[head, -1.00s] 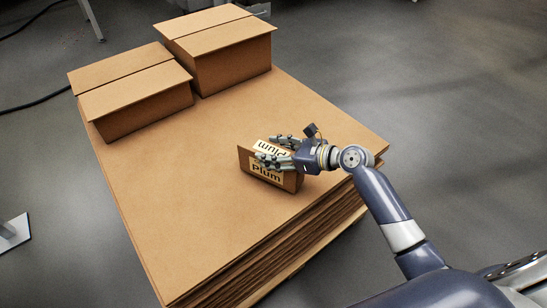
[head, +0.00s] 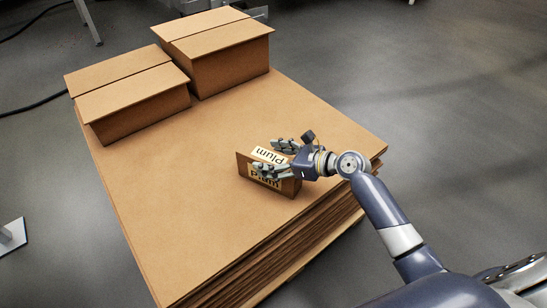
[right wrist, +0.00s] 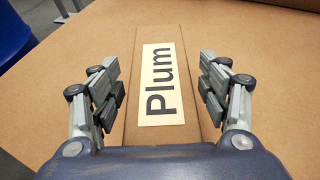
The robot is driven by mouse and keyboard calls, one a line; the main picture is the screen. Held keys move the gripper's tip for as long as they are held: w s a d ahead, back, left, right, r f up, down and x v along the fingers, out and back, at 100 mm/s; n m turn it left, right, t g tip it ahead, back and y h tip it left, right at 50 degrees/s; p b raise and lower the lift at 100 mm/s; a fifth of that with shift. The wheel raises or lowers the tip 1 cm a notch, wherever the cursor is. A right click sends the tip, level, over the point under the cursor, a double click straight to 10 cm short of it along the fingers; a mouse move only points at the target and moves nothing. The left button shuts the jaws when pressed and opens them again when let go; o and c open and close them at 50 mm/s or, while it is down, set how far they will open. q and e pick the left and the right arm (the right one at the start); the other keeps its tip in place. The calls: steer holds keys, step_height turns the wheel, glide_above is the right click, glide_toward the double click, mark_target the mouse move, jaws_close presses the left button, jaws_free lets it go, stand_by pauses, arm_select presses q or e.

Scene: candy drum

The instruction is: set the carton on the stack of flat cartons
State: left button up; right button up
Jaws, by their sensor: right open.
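The small brown carton (head: 246,167) with "Plum" labels stands on the stack of flat cartons (head: 200,219), toward its right front part. My right gripper (head: 270,158) is around the carton with its fingers spread. In the right wrist view the carton (right wrist: 128,118) lies between the two fingers of the gripper (right wrist: 160,85), with a gap on each side, so the gripper is open and apart from it. The gripper hides part of the carton in the head view. My left gripper is not in view.
Two larger closed cartons stand at the back of the stack, a lower one (head: 140,112) at the left and a taller one (head: 232,66) beside it. The middle and front of the stack top are bare. Grey floor (head: 460,130) surrounds the stack.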

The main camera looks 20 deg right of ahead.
steer(key=shift+r, duration=0.2)
steer(key=p+v, duration=0.1)
steer(key=v, duration=0.1)
steer(key=shift+s+d, duration=0.15)
steer(key=shift+d, duration=0.05)
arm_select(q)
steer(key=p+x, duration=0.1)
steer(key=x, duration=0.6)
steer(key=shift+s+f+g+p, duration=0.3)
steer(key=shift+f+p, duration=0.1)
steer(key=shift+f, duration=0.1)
arm_select(e)
steer(key=v, duration=0.9)
steer(key=shift+s, duration=0.25)
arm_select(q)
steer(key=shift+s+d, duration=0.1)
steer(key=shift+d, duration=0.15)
arm_select(e)
steer(key=shift+d+r, duration=0.1)
steer(key=shift+d, duration=0.1)
